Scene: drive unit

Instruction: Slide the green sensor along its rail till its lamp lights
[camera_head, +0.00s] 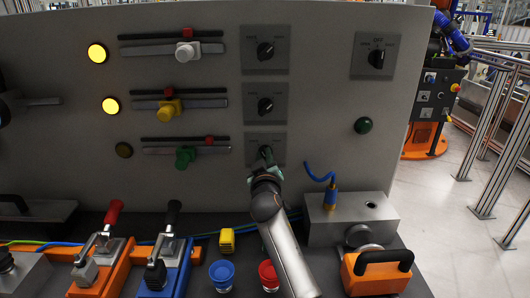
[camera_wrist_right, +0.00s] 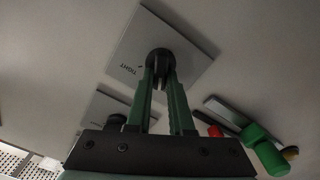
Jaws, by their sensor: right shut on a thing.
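The green sensor (camera_head: 185,157) sits on the lowest of three rails (camera_head: 215,150) on the grey panel, left of a red mark (camera_head: 209,141) above that rail. Its round lamp (camera_head: 123,150) to the left is dark. The green sensor also shows at the lower right of the right wrist view (camera_wrist_right: 262,147). My right gripper (camera_head: 265,153) is at the lowest plate, right of the sensor and apart from it. In the right wrist view its green fingers are shut on a black knob (camera_wrist_right: 160,58). My left gripper is not in view.
The white sensor (camera_head: 185,52) and yellow sensor (camera_head: 168,110) sit on the upper rails, their lamps (camera_head: 97,53) lit. Two more knobs (camera_head: 265,51) are above my right gripper. Red-handled (camera_head: 114,211) and black-handled clamps, coloured cups and a grey block (camera_head: 350,218) stand below the panel.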

